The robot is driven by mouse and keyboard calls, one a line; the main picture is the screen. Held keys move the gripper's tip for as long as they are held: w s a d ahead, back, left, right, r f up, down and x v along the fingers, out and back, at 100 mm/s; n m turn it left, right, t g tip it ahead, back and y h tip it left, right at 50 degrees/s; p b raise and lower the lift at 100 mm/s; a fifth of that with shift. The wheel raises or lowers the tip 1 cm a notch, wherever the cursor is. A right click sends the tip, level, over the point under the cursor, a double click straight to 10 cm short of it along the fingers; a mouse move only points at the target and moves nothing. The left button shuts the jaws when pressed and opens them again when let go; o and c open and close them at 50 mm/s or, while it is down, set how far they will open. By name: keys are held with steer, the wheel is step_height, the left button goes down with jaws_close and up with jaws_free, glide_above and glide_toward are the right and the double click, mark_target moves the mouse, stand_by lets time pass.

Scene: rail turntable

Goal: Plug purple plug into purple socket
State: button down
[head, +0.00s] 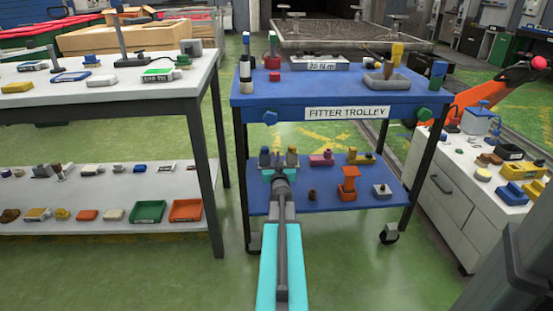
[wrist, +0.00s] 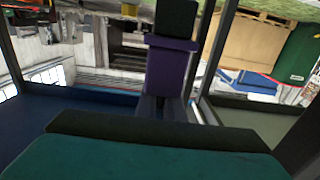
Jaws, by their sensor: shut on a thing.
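My gripper (head: 279,168) reaches over the front of the lower blue shelf of the trolley in the head view. In the wrist view a purple plug (wrist: 171,67) with a black end (wrist: 176,18) stands straight out from my gripper (wrist: 163,107), which is shut on it. The plug is too small or hidden to make out in the head view. A pinkish-purple block (head: 321,159) sits on the lower shelf, just right of my gripper and apart from it. I cannot tell if it is the purple socket.
The lower shelf (head: 327,200) also holds an orange stand (head: 349,180), a grey block (head: 382,190) and a yellow-and-dark block (head: 361,158). The blue trolley top (head: 300,98) overhangs it. A white-topped table (head: 110,85) stands left, a white cabinet (head: 440,197) right.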

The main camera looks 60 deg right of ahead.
steer(key=shift+f+b, duration=2.05)
steer(key=shift+f, duration=0.85)
steer(key=shift+f+b, duration=1.2)
steer(key=shift+f, duration=0.95)
stand_by(1.2)
steer(key=c, duration=1.8)
jaws_free()
steer(key=shift+a, duration=0.1)
steer(key=p+v, duration=0.6)
steer(key=v, duration=0.7)
steer(key=shift+s+a, duration=0.2)
steer(key=shift+a, duration=0.05)
